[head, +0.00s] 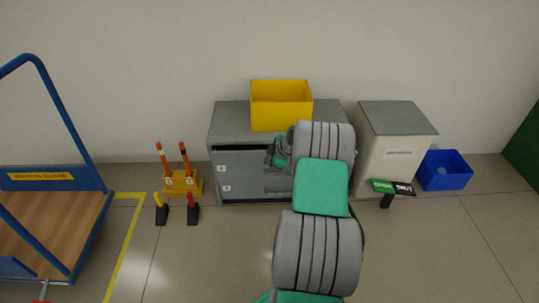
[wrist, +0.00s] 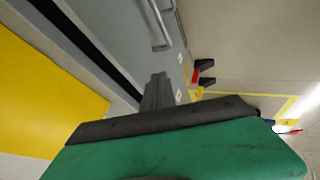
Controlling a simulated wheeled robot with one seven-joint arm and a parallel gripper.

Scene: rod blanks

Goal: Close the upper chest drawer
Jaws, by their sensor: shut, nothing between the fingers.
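The grey chest (head: 230,125) stands against the back wall, partly hidden by my arm. Its upper drawer front (head: 240,162) shows left of my gripper, with a dark gap along its top edge. In the wrist view the upper drawer (wrist: 120,30) shows beside a wide dark strip and a bar handle (wrist: 160,25); how far out the drawer stands is hard to tell. My gripper (wrist: 157,88) is shut and empty, its fingertips close to the drawer front. I cannot tell whether they touch it.
A yellow bin (head: 281,105) sits on the chest. A yellow holder (head: 183,184) and a blue trolley (head: 50,205) stand left.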

